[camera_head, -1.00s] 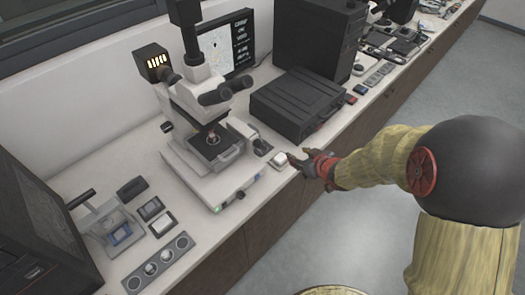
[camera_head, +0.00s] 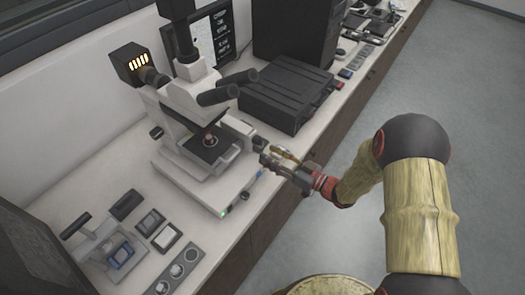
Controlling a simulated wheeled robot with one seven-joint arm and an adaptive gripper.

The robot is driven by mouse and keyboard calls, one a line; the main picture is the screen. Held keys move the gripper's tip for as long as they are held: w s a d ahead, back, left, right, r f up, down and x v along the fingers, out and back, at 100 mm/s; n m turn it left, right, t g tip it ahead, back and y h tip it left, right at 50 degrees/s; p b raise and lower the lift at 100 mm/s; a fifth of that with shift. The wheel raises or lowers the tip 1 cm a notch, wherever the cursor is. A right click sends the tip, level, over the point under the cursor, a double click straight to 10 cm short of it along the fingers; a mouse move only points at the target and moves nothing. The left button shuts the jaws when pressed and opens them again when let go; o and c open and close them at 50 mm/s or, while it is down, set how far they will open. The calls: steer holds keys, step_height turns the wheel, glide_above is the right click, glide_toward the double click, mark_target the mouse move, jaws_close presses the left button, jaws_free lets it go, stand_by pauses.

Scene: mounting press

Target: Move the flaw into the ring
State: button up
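The microscope (camera_head: 185,105) stands on the bench, with a dark stage (camera_head: 212,150) under its lens. A small lit spot shows on the stage. The monitor (camera_head: 222,35) behind it is partly hidden by the microscope and cut off by the top edge. I cannot make out a flaw or a ring at this size. My gripper (camera_head: 272,160) is at the right of the microscope base, low over the bench's front edge. Its fingers look apart. A small dark knob or block (camera_head: 259,144) is just beyond the fingertips. I cannot tell whether they touch it.
A black case (camera_head: 288,95) lies behind my gripper, near a dark computer tower (camera_head: 295,35). At the left are a small press-like fixture (camera_head: 110,250), small trays (camera_head: 150,222) and a strip with round holes (camera_head: 178,270). The floor at the right is clear.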

mark_target(262, 150)
steer(key=shift+x, duration=1.95)
steer(key=shift+c, duration=0.3)
jaws_close()
